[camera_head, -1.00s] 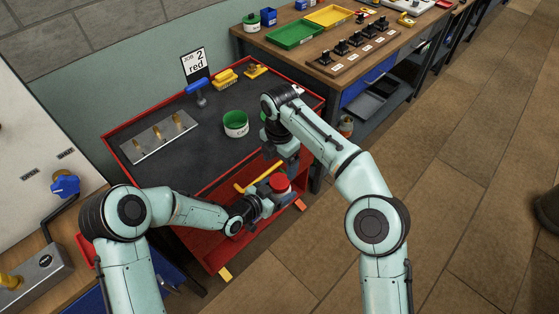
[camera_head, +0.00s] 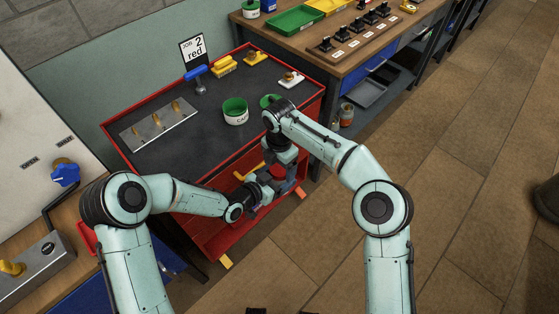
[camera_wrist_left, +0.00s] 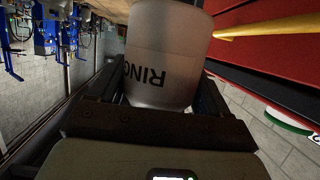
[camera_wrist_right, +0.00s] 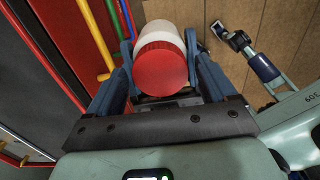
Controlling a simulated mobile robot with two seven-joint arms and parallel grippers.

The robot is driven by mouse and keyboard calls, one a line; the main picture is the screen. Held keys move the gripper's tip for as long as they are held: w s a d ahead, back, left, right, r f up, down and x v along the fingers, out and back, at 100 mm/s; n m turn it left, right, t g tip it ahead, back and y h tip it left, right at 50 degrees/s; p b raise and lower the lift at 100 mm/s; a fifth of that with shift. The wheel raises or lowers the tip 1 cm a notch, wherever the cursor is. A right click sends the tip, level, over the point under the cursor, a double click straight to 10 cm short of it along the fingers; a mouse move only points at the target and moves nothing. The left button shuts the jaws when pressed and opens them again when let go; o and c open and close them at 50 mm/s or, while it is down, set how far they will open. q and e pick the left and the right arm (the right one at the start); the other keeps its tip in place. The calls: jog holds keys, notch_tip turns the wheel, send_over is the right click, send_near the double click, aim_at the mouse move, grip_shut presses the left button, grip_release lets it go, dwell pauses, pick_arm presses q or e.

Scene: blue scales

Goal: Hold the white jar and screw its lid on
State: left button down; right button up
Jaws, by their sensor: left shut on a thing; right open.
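The white jar (camera_wrist_left: 165,50) is in my left gripper (camera_wrist_left: 150,105), which is shut on it; part of its dark lettering, "RING", shows in the left wrist view. The red lid (camera_wrist_right: 160,68) sits on the jar's end in the right wrist view, with a white band of the jar (camera_wrist_right: 160,32) beyond it. I cannot tell how tight the lid is. My right gripper (camera_wrist_right: 163,75) is open, its fingers on either side of the lid, with no clear contact visible. In the head view the red lid (camera_head: 277,171) is partly hidden by my right gripper.
The red-edged cart (camera_head: 115,140) is just behind, with a yellow bar (camera_wrist_right: 92,35) near the grippers. On its top are a green-and-white container (camera_head: 235,114), a peg block (camera_head: 160,125) and a "JOB 2 red" sign (camera_head: 194,50). Open floor lies to the right.

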jog(key=c, duration=1.1)
jog(key=m, duration=0.2)
jog(key=shift+m, duration=0.4)
jog(key=m, duration=0.4)
jog(key=o, duration=1.2)
